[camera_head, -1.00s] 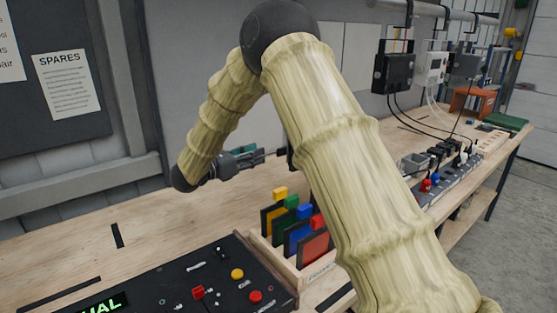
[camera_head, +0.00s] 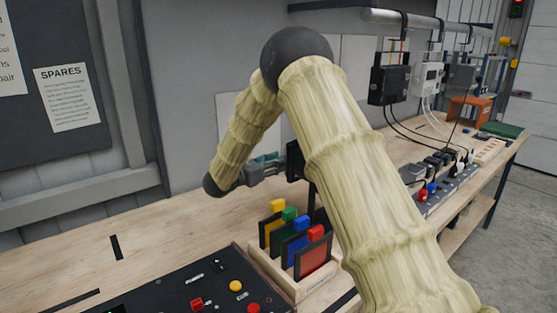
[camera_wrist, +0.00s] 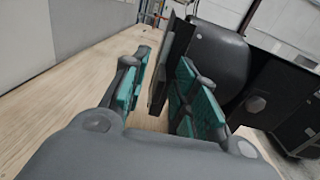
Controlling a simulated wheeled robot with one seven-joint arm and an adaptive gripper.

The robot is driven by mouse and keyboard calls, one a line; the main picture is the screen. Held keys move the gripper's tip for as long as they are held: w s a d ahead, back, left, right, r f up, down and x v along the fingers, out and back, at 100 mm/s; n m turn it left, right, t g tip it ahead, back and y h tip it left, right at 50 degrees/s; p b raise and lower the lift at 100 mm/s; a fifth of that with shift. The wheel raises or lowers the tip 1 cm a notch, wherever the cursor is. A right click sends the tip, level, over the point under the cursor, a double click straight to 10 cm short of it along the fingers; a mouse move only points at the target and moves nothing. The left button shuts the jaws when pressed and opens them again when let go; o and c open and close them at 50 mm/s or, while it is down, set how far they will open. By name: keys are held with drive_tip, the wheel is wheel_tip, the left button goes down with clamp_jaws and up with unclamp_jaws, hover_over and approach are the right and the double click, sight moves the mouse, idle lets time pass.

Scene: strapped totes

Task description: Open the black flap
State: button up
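In the head view, a black panel (camera_head: 294,160) stands on a dark post above the bench, partly hidden by my arm. In the wrist view, a thin dark plate (camera_wrist: 173,68), which looks like the black flap, reaches between my fingers. A dark rounded body (camera_wrist: 218,62) is just right of it. My gripper (camera_wrist: 165,90), with teal pads, is open with one finger on each side of the plate. A gap shows between the plate and the left finger; I cannot tell whether the right finger touches it. In the head view my gripper (camera_head: 268,168) is at the panel's left side.
A wooden rack (camera_head: 290,275) with coloured-tab cards stands below my gripper. A black control panel (camera_head: 195,285) with buttons lies at the front. Cables and boxes (camera_head: 390,85) hang at the back right. The bench (camera_head: 70,250) is largely clear on the left.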

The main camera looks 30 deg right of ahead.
drive_tip(key=shift+d, duration=0.55)
clamp_jaws()
